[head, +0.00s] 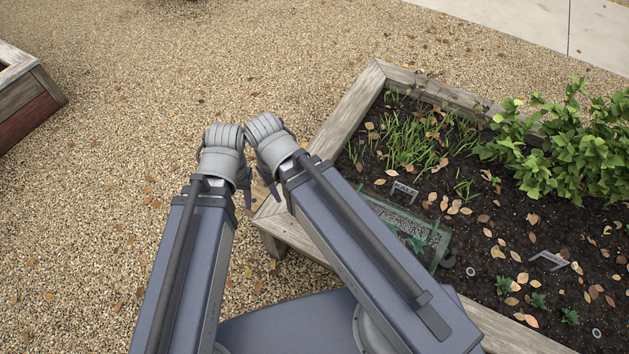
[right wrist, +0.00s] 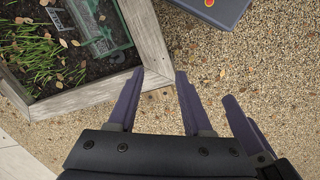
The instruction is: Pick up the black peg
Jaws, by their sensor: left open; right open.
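I cannot make out the black peg for certain in either view. A small dark object (head: 448,262) lies at the right end of the green glass cover in the head view, too small to identify. My left gripper (head: 246,198) is open over the gravel, left of the bed's corner, its fingers mostly hidden by its wrist. My right gripper (right wrist: 159,72) is open and empty in the right wrist view, over the bed's wooden edge and the gravel. A finger of my left gripper shows beside it. In the head view the right arm's wrist is close beside the left one.
The raised bed (head: 352,110) holds soil, leaves, grass and a leafy bush (head: 560,150). A green glass cover (head: 438,244) sits near its front edge. Plant labels (head: 405,189) stand in the soil. Another wooden bed (head: 35,110) is far left. Gravel between is clear.

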